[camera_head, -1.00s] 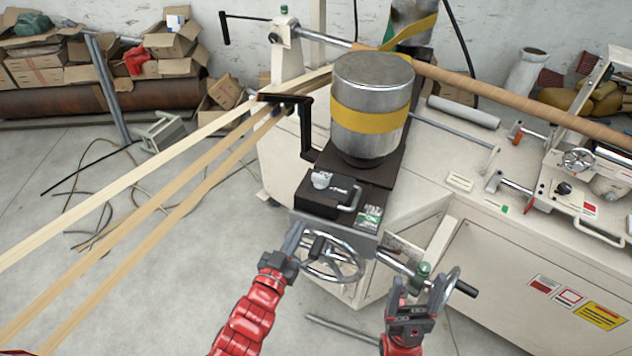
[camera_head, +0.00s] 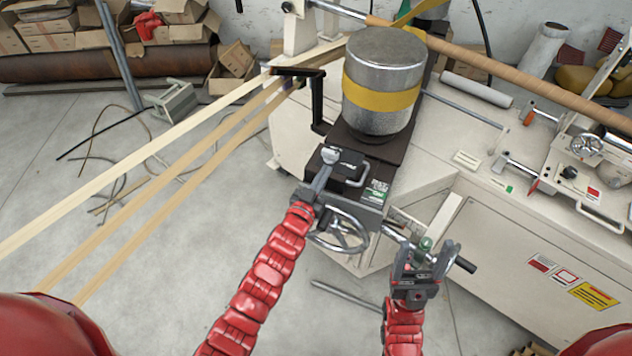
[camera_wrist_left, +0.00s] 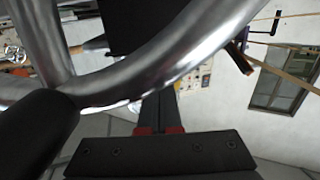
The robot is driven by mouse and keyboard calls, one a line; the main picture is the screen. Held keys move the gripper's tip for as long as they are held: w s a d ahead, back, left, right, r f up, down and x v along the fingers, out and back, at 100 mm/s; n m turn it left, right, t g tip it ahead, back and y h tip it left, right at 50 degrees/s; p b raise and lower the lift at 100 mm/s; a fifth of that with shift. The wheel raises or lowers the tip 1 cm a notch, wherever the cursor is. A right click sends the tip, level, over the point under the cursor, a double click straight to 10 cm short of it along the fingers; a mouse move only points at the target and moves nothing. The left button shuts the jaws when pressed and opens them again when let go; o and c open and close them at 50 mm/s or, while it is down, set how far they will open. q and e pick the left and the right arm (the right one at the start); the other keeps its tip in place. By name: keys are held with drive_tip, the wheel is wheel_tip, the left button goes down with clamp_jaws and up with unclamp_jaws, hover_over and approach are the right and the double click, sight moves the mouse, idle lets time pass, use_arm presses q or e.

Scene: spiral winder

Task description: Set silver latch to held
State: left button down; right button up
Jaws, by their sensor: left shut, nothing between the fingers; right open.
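A small silver piece (camera_head: 331,154), which may be the silver latch, sits on top of the black box in front of the metal drum; its setting cannot be made out. A silver bow handle (camera_head: 357,178) is beside it on the same box. My left gripper (camera_head: 327,166) is shut and empty, its tip just in front of the small silver piece; contact cannot be told. In the left wrist view its fingers (camera_wrist_left: 159,108) are partly hidden behind a shiny wheel rim (camera_wrist_left: 150,75). My right gripper (camera_head: 428,258) is open beside a green-topped knob (camera_head: 425,245).
A silver handwheel (camera_head: 343,238) stands below the black box, close to my left gripper. The drum (camera_head: 383,85) with a yellow band rises behind the box. A black crank (camera_head: 316,90) and wooden strips (camera_head: 150,150) lie to the left.

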sight(334, 157)
use_arm(q)
drive_tip(key=shift+p+x, duration=0.75)
drive_tip(key=shift+x, duration=1.1)
drive_tip(key=shift+f, duration=0.1)
